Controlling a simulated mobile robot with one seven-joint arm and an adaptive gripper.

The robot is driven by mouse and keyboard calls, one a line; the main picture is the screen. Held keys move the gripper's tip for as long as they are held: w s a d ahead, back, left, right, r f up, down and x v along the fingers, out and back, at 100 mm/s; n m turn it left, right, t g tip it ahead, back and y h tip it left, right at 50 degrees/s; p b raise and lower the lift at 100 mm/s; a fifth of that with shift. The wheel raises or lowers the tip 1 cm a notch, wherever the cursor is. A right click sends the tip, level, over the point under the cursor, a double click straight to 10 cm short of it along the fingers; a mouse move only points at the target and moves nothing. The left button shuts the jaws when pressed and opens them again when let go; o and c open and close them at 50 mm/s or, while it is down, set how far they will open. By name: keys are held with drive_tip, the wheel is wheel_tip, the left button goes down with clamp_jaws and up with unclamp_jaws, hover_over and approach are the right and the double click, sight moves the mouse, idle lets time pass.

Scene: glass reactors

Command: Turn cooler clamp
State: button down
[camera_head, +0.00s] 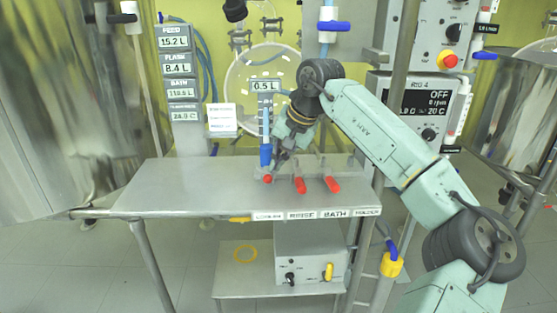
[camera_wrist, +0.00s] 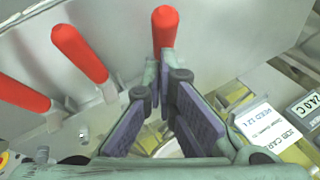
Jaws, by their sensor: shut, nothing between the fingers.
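Three red-handled clamps stand in a row along the steel table (camera_head: 180,190). The cooler clamp (camera_head: 267,179) is the leftmost in the head view, behind the COOLER label. My gripper (camera_head: 276,166) is right beside it, pointing down from the upper right. In the wrist view the cooler clamp's red handle (camera_wrist: 165,28) is at top centre, just beyond my fingertips (camera_wrist: 166,62). The gripper is shut with nothing in it. The fingers hide the handle's lower end, so I cannot tell whether they touch it.
The rinse clamp (camera_head: 300,185) and bath clamp (camera_head: 332,184) stand close to the right. A blue-ended hose (camera_head: 265,153) rises just behind the cooler clamp. The table's left half is bare. A control box (camera_head: 308,257) sits on the shelf below.

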drive_tip(key=s+f+t+b, duration=0.1)
drive_tip(key=b, duration=0.3)
drive_tip(key=shift+f, duration=0.3)
drive_tip(key=shift+s+f+t+b, duration=0.2)
drive_tip(key=shift+t+b, duration=0.5)
drive_tip(key=shift+b, duration=0.35)
drive_tip(key=shift+s+r+b, duration=0.15)
drive_tip(key=shift+b, duration=0.25)
drive_tip(key=shift+r+n, duration=0.1)
drive_tip(key=shift+n, duration=0.2)
drive_tip(key=shift+r, duration=0.15)
